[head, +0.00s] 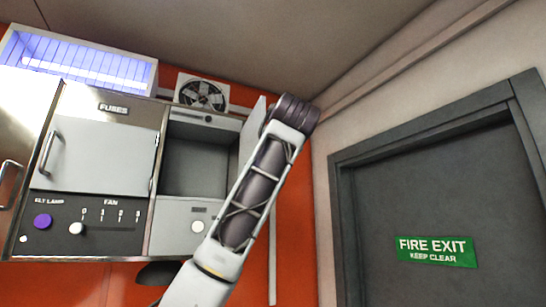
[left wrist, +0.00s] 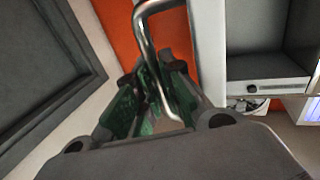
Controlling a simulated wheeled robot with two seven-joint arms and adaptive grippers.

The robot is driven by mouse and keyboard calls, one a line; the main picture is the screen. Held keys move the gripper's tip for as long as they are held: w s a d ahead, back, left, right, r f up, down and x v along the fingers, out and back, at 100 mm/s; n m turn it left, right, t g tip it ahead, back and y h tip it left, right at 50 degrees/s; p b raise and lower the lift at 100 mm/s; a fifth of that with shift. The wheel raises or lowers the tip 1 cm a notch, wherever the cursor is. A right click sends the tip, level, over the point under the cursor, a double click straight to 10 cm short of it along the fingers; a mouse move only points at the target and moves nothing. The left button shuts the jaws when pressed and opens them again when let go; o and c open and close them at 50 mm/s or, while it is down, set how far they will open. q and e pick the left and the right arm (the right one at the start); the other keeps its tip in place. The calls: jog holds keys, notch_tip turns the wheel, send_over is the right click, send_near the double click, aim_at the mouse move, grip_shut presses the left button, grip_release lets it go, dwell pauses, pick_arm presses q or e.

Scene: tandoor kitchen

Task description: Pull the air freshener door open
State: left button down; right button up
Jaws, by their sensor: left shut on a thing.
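The air freshener door (head: 250,135) stands swung wide open, nearly edge-on, at the right side of its open compartment (head: 195,165). In the left wrist view, the pale door (left wrist: 211,45) is also edge-on, with a bent metal bar handle (left wrist: 148,45) on its face. My left gripper (left wrist: 153,95), with green finger pads, is shut on this handle. In the head view, my left arm covers part of the door, and the gripper and handle are hidden. No air freshener label is readable. My right gripper is in neither view.
Left of the compartment is a closed fuses door (head: 95,155) above a panel with knobs. A small fan (head: 203,93) sits above. A grey fire exit door (head: 435,200) stands to the right. Orange wall (head: 291,210) shows beside the cabinet.

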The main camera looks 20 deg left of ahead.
pick_arm(q)
jog(key=c, duration=1.8)
grip_release()
jog(key=shift+s, duration=0.1)
jog(key=shift+v, duration=6)
jog(key=shift+a, duration=0.1)
